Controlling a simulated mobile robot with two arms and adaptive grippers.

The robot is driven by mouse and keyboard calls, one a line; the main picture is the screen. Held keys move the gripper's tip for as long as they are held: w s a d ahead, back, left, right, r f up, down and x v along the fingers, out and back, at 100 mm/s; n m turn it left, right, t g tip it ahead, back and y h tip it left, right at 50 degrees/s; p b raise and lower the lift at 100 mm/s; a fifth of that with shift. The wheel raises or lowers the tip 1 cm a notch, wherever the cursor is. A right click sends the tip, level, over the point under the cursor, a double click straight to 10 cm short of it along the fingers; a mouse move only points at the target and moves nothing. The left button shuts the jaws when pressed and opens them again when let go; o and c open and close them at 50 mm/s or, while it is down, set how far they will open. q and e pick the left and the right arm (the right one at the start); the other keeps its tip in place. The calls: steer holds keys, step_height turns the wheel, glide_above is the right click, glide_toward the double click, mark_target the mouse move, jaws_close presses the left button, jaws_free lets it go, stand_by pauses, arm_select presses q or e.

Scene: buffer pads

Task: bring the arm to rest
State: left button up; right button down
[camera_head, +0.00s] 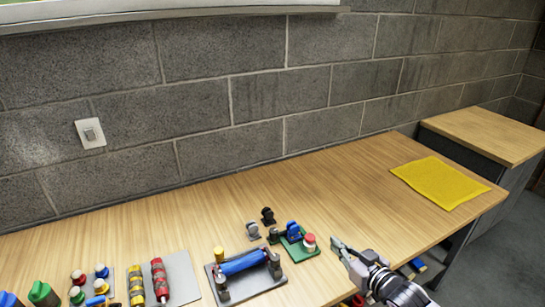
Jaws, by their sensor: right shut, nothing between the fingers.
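My right gripper (338,245) comes in from the bottom right, over the front part of the wooden table (355,165). Its fingers are shut with nothing between them. The fingertips are just right of a green pad (302,252) in the picture; I cannot tell the gap in height. That pad carries a blue part (292,230) and a red-and-white part (309,242). My left gripper is not in view.
A yellow cloth (438,181) lies at the right. The table's back middle is clear before the block wall (200,110).

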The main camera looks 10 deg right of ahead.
steer(key=s+a+f+g+h, duration=0.1)
steer(key=s+a+f+g, duration=0.15)
steer(key=s, duration=0.35)
steer(key=s+a+f+g+h, duration=0.1)
steer(key=s+a+f+g, duration=0.1)
steer(key=s+a+f, duration=0.3)
steer(key=s+d+f+m+g+h, duration=0.1)
steer(key=s+d+g+h, duration=0.15)
steer(key=s, duration=0.85)
steer(key=s+d+m+g+h, duration=0.15)
steer(key=s+g, duration=0.25)
steer(key=s, duration=0.6)
step_height(320, 180, down, 25)
steer(key=g+y, duration=0.1)
steer(key=s+d+f+n+g, duration=0.1)
steer(key=s+d+f, duration=0.2)
steer(key=s+f, duration=1.4)
steer(key=shift+s+f, duration=0.3)
steer(key=shift+s, duration=0.1)
steer(key=c, duration=2.4)
jaws_free()
